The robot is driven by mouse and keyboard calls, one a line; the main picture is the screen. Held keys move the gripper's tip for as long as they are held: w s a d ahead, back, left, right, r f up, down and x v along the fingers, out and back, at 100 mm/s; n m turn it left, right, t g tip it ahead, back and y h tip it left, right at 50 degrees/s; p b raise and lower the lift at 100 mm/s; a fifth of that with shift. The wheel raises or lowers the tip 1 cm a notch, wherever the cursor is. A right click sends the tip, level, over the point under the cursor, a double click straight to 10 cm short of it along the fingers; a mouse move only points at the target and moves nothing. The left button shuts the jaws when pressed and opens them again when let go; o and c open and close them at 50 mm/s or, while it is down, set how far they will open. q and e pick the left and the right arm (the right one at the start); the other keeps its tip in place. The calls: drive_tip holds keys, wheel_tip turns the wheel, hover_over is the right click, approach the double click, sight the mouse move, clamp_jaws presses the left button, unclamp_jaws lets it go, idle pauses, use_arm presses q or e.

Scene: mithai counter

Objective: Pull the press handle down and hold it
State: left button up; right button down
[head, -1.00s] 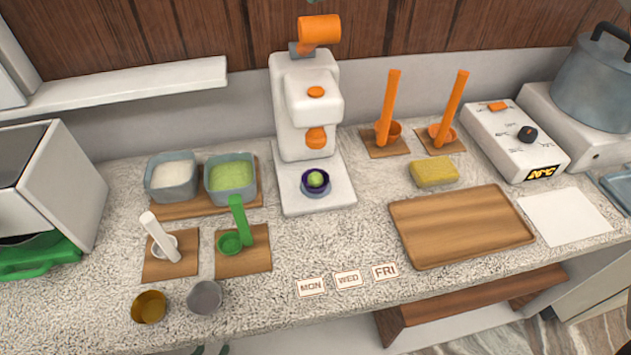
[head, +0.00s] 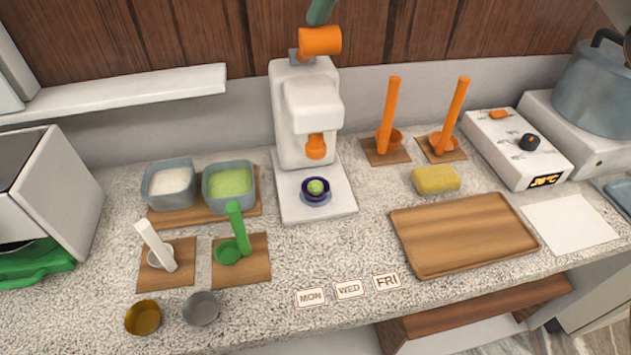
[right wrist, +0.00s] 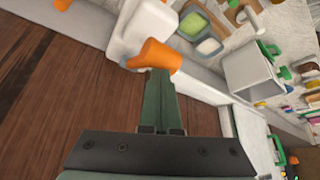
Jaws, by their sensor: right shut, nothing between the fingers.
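The white press (head: 312,105) stands at the back middle of the counter, with an orange spout at its front. Its orange press handle (head: 320,41) sticks up at the top, on a grey pivot. A dark cup with a green ball (head: 315,187) stands on the press base below the spout. My right gripper (head: 320,12) is shut and empty, right above and behind the handle. In the right wrist view the shut green fingers (right wrist: 158,85) end at the handle (right wrist: 156,57); I cannot tell whether they touch it. My left gripper is out of view.
A wooden wall and a ledge (head: 120,92) lie behind the counter. Left of the press are two tubs (head: 170,183) on a board. Right of it are orange scoops (head: 387,135), a yellow sponge (head: 435,180) and a wooden tray (head: 463,235).

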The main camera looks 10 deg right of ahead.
sight(325, 50)
drive_tip(key=shift+f, duration=0.15)
drive_tip(key=shift+s+f+b, duration=0.15)
drive_tip(key=shift+f+b, duration=0.25)
drive_tip(key=shift+f, duration=0.15)
drive_tip(key=shift+s+f+b, duration=0.15)
drive_tip(key=shift+f+b, duration=0.25)
drive_tip(key=shift+f, duration=0.2)
drive_tip(key=shift+s+f+b, duration=0.15)
drive_tip(key=shift+f+b, duration=0.3)
drive_tip(key=shift+f, duration=0.1)
drive_tip(key=shift+s+f+b, duration=0.15)
drive_tip(key=shift+f+b, duration=0.25)
drive_tip(key=shift+f, duration=0.2)
drive_tip(key=shift+f+b, duration=0.6)
drive_tip(key=shift+f, duration=0.4)
